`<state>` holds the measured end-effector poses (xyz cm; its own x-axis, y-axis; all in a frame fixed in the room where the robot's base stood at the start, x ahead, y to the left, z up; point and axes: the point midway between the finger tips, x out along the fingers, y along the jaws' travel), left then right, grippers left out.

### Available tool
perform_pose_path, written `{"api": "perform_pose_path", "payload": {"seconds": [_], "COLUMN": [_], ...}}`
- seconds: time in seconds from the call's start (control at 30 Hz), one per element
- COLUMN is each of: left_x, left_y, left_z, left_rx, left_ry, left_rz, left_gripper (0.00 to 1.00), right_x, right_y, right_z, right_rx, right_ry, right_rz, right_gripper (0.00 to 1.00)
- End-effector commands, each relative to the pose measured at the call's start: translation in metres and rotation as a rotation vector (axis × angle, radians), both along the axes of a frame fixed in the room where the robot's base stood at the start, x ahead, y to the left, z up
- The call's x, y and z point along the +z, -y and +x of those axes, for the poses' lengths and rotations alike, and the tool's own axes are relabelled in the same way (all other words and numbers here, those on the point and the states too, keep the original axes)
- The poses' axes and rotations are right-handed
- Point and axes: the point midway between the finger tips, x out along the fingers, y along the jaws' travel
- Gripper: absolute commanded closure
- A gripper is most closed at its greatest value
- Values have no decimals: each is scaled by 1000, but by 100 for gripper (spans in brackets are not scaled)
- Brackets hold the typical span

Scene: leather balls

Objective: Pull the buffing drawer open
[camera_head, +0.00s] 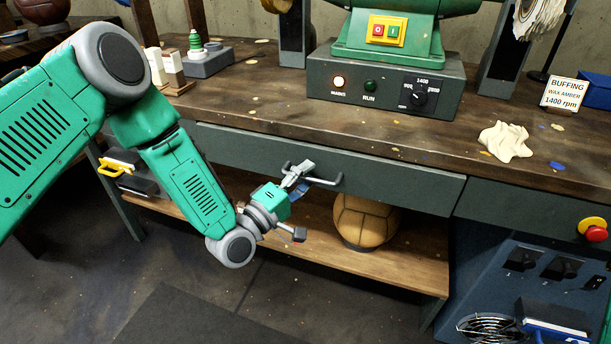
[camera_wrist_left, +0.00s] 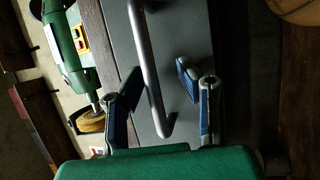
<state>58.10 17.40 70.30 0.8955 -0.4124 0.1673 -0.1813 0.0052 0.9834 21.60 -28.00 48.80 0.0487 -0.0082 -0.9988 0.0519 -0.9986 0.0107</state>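The buffing drawer has a wide grey front (camera_head: 405,185) under the bench top and looks flush with the bench. Its dark bar handle (camera_head: 330,181) sticks out from the front. My left gripper (camera_head: 302,180) is at the left part of this handle. In the left wrist view, the handle (camera_wrist_left: 150,70) runs between the two blue-padded fingers of the left gripper (camera_wrist_left: 158,80). The fingers are spread, with a visible gap on both sides of the bar. My right gripper is not in view.
A grinder base (camera_head: 385,85), a cloth (camera_head: 505,142) and a BUFFING sign (camera_head: 565,93) stand on the bench. A leather ball (camera_head: 365,220) sits on the lower shelf (camera_head: 400,265) beneath the drawer. A red stop button (camera_head: 597,233) is at the right.

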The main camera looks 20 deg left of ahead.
Motion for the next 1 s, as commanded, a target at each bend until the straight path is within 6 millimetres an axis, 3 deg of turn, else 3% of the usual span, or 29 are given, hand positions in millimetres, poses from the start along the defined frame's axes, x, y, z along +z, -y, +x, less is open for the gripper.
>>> {"api": "perform_pose_path", "payload": {"seconds": [0.23,0.7,1.0], "left_x": [-3,-19,-22], "left_y": [-5,-44,-51], "left_z": [-9,-90,-107], "left_rx": [0,1,0], "left_ry": [-3,-5,-2], "left_rz": [-2,-4,-2], "left_gripper": [69,69,69], "right_x": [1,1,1], "right_y": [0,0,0], "right_z": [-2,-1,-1], "right_rx": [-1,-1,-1], "right_ry": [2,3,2], "right_rz": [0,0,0], "right_gripper": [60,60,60]}}
